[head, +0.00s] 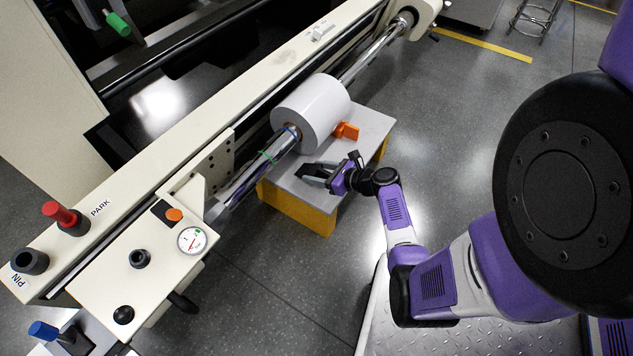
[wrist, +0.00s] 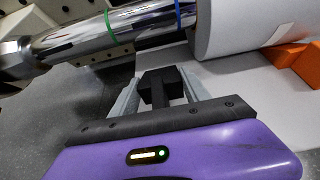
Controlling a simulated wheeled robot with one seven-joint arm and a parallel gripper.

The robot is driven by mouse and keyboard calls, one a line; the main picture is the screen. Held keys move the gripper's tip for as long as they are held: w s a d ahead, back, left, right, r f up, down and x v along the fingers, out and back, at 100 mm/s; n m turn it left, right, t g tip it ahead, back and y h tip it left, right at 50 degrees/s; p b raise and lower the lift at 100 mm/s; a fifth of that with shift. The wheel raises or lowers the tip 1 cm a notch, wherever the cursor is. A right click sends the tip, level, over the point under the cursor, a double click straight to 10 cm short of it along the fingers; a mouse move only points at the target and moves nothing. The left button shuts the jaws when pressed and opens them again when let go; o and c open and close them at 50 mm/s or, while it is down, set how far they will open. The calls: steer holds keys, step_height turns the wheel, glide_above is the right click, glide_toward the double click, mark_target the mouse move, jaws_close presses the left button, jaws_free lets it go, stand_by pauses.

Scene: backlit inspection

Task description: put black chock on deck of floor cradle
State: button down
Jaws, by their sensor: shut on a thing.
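The black chock (wrist: 160,89) sits between the two grey fingers of my gripper (wrist: 161,93), which is shut on it. In the head view my gripper (head: 318,171) is at the near edge of the floor cradle's grey deck (head: 374,124), below the shaft. The chock is small and dark there, partly hidden by the fingers. I cannot tell whether it touches the deck. The cradle has a yellow base (head: 296,208). The deck also shows in the wrist view (wrist: 245,88), to the right of the fingers.
A white roll (head: 312,110) on a shiny shaft (head: 250,178) hangs over the deck, close to my gripper. An orange chock (head: 346,131) sits on the deck beside the roll. A cream machine beam (head: 215,100) runs behind. Deck room shows between gripper and orange chock.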

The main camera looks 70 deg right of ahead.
steer(key=shift+f+b, duration=1)
steer(key=shift+f, duration=0.85)
steer(key=shift+f, duration=0.2)
steer(key=c, duration=0.5)
jaws_free()
